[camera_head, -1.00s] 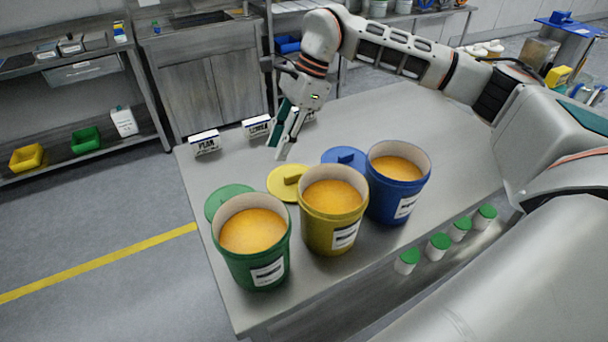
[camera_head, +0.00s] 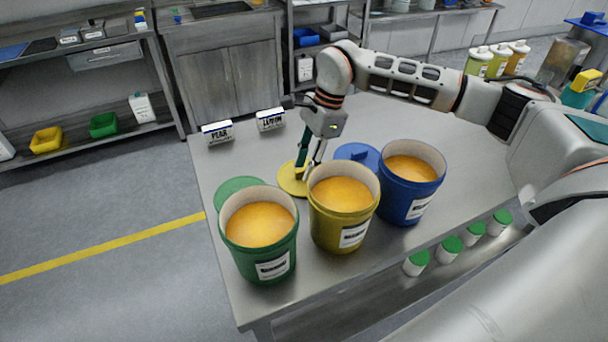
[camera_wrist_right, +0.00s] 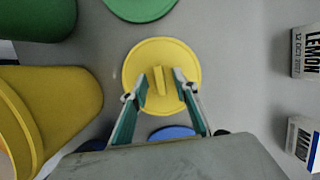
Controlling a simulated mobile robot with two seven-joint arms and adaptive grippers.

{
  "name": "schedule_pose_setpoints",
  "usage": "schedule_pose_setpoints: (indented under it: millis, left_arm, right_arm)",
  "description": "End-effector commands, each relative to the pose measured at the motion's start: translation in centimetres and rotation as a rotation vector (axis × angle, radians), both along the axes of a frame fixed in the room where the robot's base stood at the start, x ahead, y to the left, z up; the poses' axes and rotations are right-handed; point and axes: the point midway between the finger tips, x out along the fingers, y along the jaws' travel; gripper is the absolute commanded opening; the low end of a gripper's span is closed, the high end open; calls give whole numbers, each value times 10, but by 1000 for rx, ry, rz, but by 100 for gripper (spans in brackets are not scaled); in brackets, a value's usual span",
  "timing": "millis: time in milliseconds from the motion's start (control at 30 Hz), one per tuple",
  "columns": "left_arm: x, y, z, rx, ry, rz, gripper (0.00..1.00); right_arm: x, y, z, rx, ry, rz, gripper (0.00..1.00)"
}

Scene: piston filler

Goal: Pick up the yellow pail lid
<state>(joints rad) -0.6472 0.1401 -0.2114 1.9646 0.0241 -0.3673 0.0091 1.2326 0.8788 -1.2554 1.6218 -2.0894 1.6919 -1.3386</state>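The yellow pail lid (camera_wrist_right: 152,55) lies flat on the steel table, and a raised bar handle (camera_wrist_right: 159,80) stands at its middle. It also shows in the head view (camera_head: 288,180), behind the yellow pail (camera_head: 342,212) and partly hidden by my gripper. My right gripper (camera_wrist_right: 160,82) points down over the lid, with its two fingers apart on either side of the handle. A gap shows between each finger and the handle. In the head view the right gripper (camera_head: 305,172) is low, at the lid. My left gripper is in neither view.
A green pail (camera_head: 259,240) and a blue pail (camera_head: 408,190) flank the yellow one. A green lid (camera_head: 238,186) and a blue lid (camera_head: 356,153) lie beside the yellow lid. PEAR (camera_head: 217,133) and LEMON (camera_head: 270,120) signs stand at the far left.

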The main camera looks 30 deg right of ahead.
Motion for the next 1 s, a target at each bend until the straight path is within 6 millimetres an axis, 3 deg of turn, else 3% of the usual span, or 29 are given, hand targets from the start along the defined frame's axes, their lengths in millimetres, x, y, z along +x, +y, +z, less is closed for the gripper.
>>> schedule_pose_setpoints:
  millis: [167, 300, 767, 1000]
  left_arm:
    - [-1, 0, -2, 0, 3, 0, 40]
    - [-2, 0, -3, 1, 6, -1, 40]
    - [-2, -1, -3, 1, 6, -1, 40]
    - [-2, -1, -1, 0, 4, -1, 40]
  right_arm:
    - [0, 0, 0, 0, -1, 0, 29]
    - [0, 0, 0, 0, -1, 0, 0]
    - [1, 0, 4, 0, -1, 0, 0]
    - [1, 0, 30, 0, -4, 0, 0]
